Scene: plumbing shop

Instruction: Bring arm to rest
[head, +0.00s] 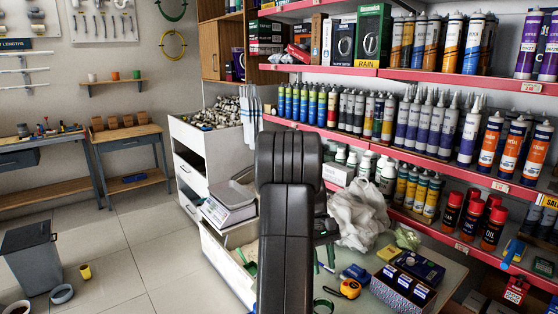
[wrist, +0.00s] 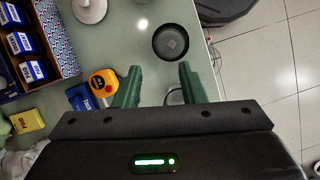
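My arm (head: 287,200) stands upright in the middle of the head view, in front of the counter and shelves. Its dark links hide my gripper there. In the wrist view my gripper (wrist: 160,70) has two green fingers set apart, with nothing between them. It is over the counter (wrist: 125,45), close to the edge. A dark round dish (wrist: 171,42) lies just beyond the fingertips. A yellow-orange tape measure (wrist: 103,83) lies left of the left finger and also shows in the head view (head: 349,289).
A patterned box of small blue boxes (head: 403,287) and a crumpled white bag (head: 360,214) are on the counter. Red-edged shelves (head: 440,75) of tubes and cans stand behind. A scale (head: 230,202) is left of my arm. A grey bin (head: 32,258) stands on the otherwise mostly clear floor.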

